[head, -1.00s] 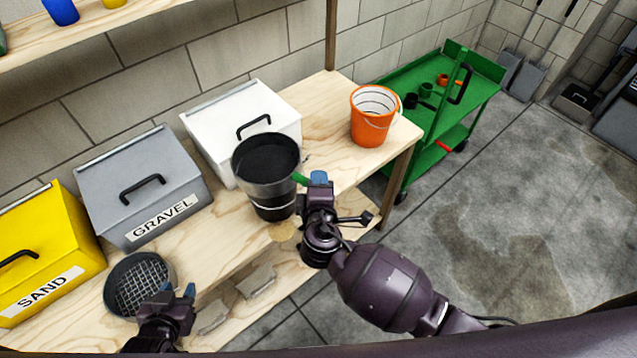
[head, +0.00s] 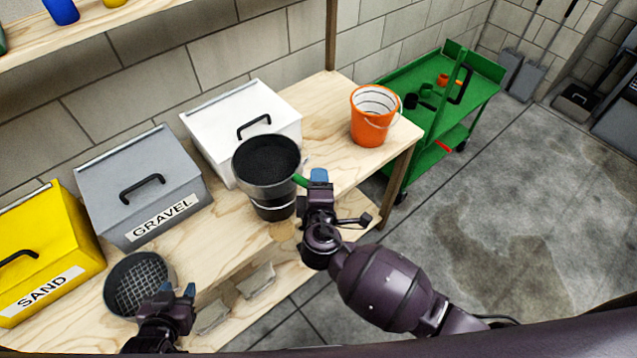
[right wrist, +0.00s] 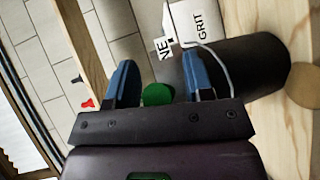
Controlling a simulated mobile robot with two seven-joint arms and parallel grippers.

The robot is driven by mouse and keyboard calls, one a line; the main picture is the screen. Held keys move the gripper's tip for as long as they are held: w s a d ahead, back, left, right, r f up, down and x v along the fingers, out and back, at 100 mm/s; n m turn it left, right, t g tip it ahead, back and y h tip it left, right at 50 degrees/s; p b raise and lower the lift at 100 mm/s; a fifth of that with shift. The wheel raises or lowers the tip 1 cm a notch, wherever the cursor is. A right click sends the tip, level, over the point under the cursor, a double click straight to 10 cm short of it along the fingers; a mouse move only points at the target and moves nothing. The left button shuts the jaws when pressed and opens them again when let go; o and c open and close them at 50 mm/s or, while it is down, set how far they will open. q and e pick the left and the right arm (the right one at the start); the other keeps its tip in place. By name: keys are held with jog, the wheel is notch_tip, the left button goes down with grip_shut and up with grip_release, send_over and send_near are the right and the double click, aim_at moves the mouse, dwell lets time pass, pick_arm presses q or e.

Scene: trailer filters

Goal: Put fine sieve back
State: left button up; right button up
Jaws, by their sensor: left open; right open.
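The fine sieve (head: 268,160), a dark pan with fine black mesh, rests on top of a black bucket (head: 274,208) on the bench. Its green handle (head: 301,181) points right, toward my right gripper (head: 318,180). In the right wrist view the green handle end (right wrist: 157,95) shows between the two blue fingers of my right gripper (right wrist: 160,88), with gaps on both sides. My left gripper (head: 178,291) is open at the near right edge of a coarse-mesh sieve (head: 135,273) and partly covers it; whether it touches is unclear.
Yellow sand (head: 45,250), grey gravel (head: 150,190) and white (head: 240,115) bins line the wall side. An orange bucket (head: 372,125) stands at the bench's right end. A green cart (head: 470,88) stands beyond it. Grey blocks lie on the lower shelf (head: 285,290).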

jog(key=s+r+b, duration=0.1)
jog(key=s+r, duration=0.1)
jog(key=s, duration=0.8)
jog(key=shift+s+a+b, duration=0.15)
jog(key=shift+s+b, duration=0.15)
jog(key=shift+b, duration=0.05)
jog(key=s+d+f+m+g, duration=0.1)
jog(key=s+d+f+m, duration=0.2)
jog(key=d+m, duration=0.2)
jog(key=s+d+f+m+g, duration=0.1)
jog(key=d+f+m, duration=0.3)
jog(key=d, duration=0.7)
jog(key=s+d+f+m+g, duration=0.2)
jog(key=s+d+f+m, duration=0.2)
jog(key=d+m, duration=0.3)
jog(key=shift+s+d, duration=0.35)
jog(key=shift+d, duration=0.7)
jog(key=shift+w+f, duration=0.1)
jog(key=shift+f, duration=0.05)
